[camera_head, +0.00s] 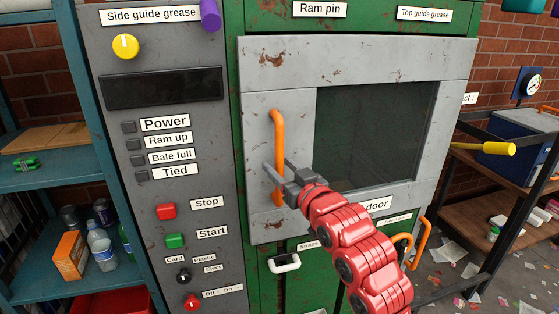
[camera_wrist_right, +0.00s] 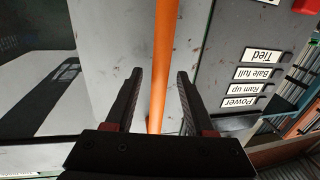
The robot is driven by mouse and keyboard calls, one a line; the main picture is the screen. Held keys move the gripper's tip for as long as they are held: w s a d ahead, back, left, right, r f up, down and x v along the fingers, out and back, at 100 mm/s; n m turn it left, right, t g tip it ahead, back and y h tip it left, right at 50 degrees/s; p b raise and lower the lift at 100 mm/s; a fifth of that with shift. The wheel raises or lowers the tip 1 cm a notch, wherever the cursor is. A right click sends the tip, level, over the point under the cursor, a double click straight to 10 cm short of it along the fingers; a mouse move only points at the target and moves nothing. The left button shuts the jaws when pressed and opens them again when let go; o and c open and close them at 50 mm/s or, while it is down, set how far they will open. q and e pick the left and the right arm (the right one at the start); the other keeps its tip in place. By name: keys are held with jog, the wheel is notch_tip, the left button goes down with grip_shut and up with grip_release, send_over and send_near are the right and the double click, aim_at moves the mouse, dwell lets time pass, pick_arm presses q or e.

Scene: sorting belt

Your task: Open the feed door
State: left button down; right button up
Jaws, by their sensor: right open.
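The feed door (camera_head: 270,215) is a grey metal panel with a dark window on the green machine. It looks shut. Its orange vertical bar handle (camera_head: 279,130) is on the door's left side. My right gripper (camera_head: 273,177) is at the lower half of the handle. In the right wrist view the orange handle (camera_wrist_right: 164,60) runs between the two open dark fingers (camera_wrist_right: 157,88), with a gap on both sides. The door label is partly hidden behind my red right arm. My left gripper is not in view.
A grey control panel (camera_head: 190,100) with red and green buttons stands left of the door. A blue shelf (camera_head: 60,180) with bottles is farther left. Smaller orange handles (camera_head: 421,243) and a white handle (camera_head: 284,263) sit below the door. A yellow-tipped lever (camera_head: 497,149) juts out at right.

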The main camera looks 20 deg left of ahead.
jog(key=shift+w+a, duration=0.3)
jog(key=shift+w, duration=0.1)
grip_shut()
dwell(1.3)
